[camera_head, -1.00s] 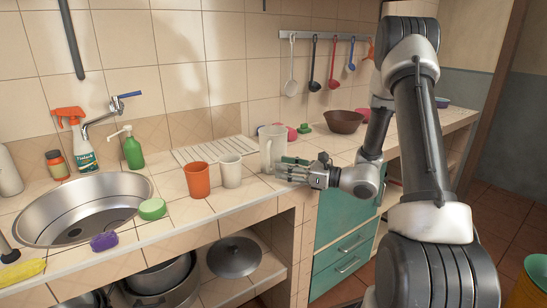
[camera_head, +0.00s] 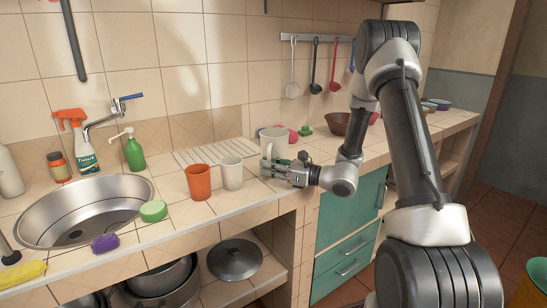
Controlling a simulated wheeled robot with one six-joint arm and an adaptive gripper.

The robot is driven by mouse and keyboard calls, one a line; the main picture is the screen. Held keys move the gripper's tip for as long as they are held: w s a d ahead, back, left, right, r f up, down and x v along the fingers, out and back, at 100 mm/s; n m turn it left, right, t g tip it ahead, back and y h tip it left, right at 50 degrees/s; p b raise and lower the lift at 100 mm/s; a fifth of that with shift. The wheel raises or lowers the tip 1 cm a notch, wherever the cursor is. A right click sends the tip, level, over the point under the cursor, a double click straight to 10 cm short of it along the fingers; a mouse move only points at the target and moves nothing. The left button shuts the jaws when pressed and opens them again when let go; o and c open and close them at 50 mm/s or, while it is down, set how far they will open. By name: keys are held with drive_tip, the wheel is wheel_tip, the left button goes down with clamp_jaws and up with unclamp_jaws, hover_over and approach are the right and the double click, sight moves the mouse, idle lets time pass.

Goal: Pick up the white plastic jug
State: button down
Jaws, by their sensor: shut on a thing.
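The white plastic jug (camera_head: 271,143) stands upright at the counter, to the right of a white cup (camera_head: 231,173). My gripper (camera_head: 271,167) reaches in from the right at the jug's lower part and is shut on it. The fingers and wrist hide the jug's lower body and base, so I cannot tell whether it touches the counter.
An orange cup (camera_head: 198,182) stands left of the white cup. A drying rack (camera_head: 208,152), a brown bowl (camera_head: 336,123) and small coloured items are behind. The sink (camera_head: 85,205), a green sponge (camera_head: 153,210) and a soap bottle (camera_head: 134,154) are at left.

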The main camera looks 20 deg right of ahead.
sight(269, 146)
idle(0.3)
wheel_tip(269, 146, up, 10)
drive_tip(key=shift+f, duration=0.1)
idle(0.4)
